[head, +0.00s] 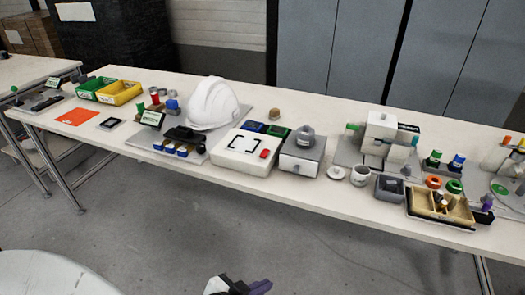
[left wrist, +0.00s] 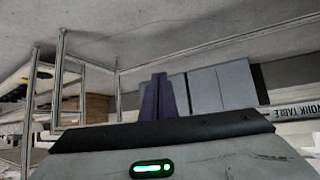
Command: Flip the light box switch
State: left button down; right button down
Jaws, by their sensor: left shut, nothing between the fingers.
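The light box (head: 243,150) is a white, low box with black corner marks on its top, standing near the front edge of the long table. Its red switch (head: 264,154) sits at the top's right front corner; I cannot tell which way it is set. My left gripper (head: 262,287) is at the bottom edge of the head view, well below and in front of the table, far from the switch. Its purple fingers (left wrist: 159,97) are together and empty in the left wrist view. My right gripper is not in view.
A white helmet (head: 213,104) stands left of the light box. A grey-topped box (head: 302,152) stands close on its right. Blue and green pieces lie behind it. A wooden tray (head: 440,205) is farther right. The floor before the table (head: 330,225) is open.

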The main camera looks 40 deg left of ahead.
pick_arm(q)
jog(key=w+a+r+n+t+y, duration=0.1)
jog(key=w+a+r, duration=0.4)
jog(key=r, duration=0.3)
jog(key=w+a+r+n+t+y, duration=0.1)
jog(key=w+a+r+t+y, duration=0.1)
jog(key=w+a+r, duration=0.3)
jog(key=w+a+r+n+t+y, duration=0.1)
jog(key=w+a+r, duration=0.4)
jog(key=r, duration=0.7)
jog(key=shift+w+a+r+n+t+y+b, duration=0.3)
jog(key=shift+w+r+n+y, duration=0.1)
jog(key=shift+w+n, duration=0.15)
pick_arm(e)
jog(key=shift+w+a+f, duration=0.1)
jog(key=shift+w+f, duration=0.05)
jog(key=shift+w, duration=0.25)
pick_arm(q)
send_over(263, 159)
notch_tip(263, 159, down, 2)
jog(key=shift+s+f, duration=0.15)
jog(key=shift+f, duration=0.05)
notch_tip(263, 159, down, 3)
jog(key=shift+r, duration=0.2)
jog(key=shift+f+b, duration=0.3)
jog(key=shift+f, duration=0.45)
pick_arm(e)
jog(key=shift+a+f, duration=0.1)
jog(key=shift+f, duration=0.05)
